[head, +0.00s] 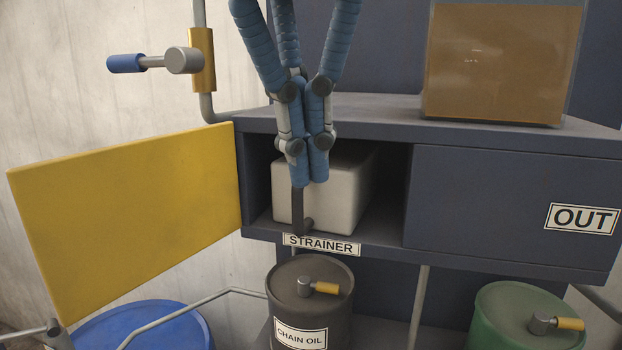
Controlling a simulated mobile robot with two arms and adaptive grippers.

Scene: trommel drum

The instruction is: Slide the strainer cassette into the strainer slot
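The strainer cassette (345,197) is a pale grey box with a dark upright handle (298,210) on its front. It sits inside the open strainer slot (390,210), above the STRAINER label (321,245), with its front face near the opening. Dark free space shows to its right. My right gripper (308,175) reaches down from the top, in front of the cassette. Its blue fingers are closed together at the upper part of the handle, and the bar comes out below them. The cassette's back end is in shadow. My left gripper is not in view.
A yellow door (130,210) stands swung open to the left of the slot. A pipe valve with a blue-tipped lever (145,62) is above it. A clear brown-filled tank (500,65) stands on top. A CHAIN OIL drum (310,305), a green drum (525,325) and a blue drum (145,328) are below.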

